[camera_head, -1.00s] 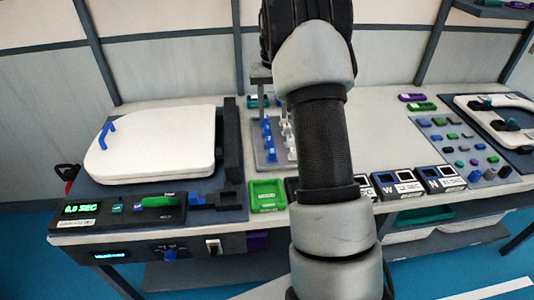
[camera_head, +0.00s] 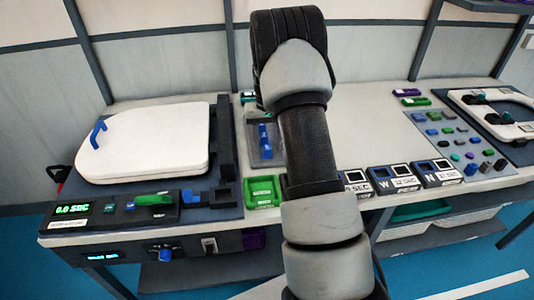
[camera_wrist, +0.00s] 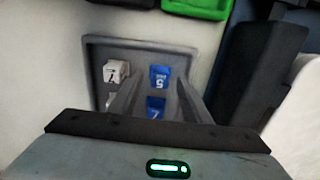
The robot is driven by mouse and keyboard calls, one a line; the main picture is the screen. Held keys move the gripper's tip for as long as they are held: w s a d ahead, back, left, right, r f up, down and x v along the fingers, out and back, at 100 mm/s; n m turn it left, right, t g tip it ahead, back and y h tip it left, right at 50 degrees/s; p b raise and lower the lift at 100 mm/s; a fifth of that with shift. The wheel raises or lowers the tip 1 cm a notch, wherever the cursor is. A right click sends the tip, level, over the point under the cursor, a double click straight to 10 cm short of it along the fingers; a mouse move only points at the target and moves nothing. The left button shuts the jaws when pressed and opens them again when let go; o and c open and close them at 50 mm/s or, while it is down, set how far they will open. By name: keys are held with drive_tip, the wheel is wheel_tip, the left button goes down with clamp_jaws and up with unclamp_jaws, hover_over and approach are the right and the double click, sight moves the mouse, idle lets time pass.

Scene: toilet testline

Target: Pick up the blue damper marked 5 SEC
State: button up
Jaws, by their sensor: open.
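The blue damper marked 5 (camera_wrist: 160,76) stands in a grey tray (camera_wrist: 98,48) in the wrist view; any smaller lettering is unreadable. A second blue damper (camera_wrist: 155,106) is nearer the wrist, its mark looking like a 7. A white damper (camera_wrist: 115,71) stands to the left, with another white piece partly hidden below it. My gripper (camera_wrist: 160,88) is open and empty, its fingers on either side of the blue column; contact cannot be told. In the head view, blue dampers (camera_head: 265,138) show in the tray (camera_head: 253,152), and my arm hides the tray's right side.
A toilet seat lid (camera_head: 145,142) and its dark hinge block (camera_wrist: 255,75) lie beside the tray. A green tray (camera_head: 262,192) and several labelled boxes (camera_head: 393,180) line the front edge.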

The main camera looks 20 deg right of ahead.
drive_tip(key=shift+f, duration=0.35)
clamp_jaws()
drive_tip(key=shift+r, duration=0.1)
